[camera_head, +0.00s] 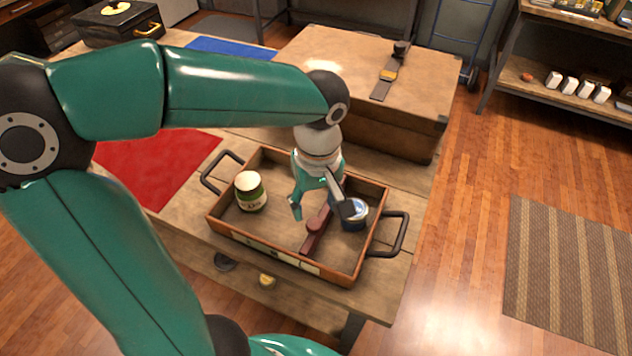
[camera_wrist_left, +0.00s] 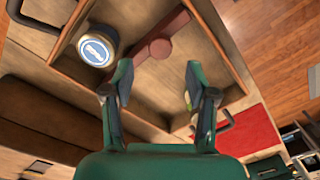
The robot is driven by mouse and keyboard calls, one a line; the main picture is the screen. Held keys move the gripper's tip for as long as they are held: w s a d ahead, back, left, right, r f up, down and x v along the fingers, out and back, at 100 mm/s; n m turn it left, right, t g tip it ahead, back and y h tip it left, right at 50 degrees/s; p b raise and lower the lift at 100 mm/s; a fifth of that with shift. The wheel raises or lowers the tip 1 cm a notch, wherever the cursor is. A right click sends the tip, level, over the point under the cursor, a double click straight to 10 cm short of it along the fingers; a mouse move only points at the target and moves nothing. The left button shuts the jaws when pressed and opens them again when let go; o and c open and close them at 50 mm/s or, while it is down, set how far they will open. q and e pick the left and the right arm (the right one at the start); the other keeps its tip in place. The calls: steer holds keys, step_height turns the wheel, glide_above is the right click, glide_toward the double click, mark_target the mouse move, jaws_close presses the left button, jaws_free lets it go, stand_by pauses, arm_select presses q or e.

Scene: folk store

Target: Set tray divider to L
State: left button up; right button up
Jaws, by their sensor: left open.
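A wooden tray (camera_head: 229,229) with two black handles stands on the workbench. Its divider (camera_head: 316,228), a dark reddish-brown bar with a round knob, lies slanted across the tray floor, right of centre; it also shows in the left wrist view (camera_wrist_left: 176,32). A green jar with a cream lid (camera_head: 250,190) stands in the tray's left part. A blue tin (camera_head: 354,215) stands right of the divider and shows in the wrist view (camera_wrist_left: 98,46). My left gripper (camera_head: 322,209) is open and empty over the tray, above the divider, partly hiding its far end. My right gripper is not seen.
Small pale labels sit on the tray's front wall; their letters are too small to read. A large wooden chest (camera_head: 330,65) with a strap stands behind the tray. A red mat (camera_head: 160,165) lies left and a blue mat (camera_head: 230,48) farther back.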

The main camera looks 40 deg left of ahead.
arm_select(q)
step_height(320, 180, up, 6)
stand_by(0.7)
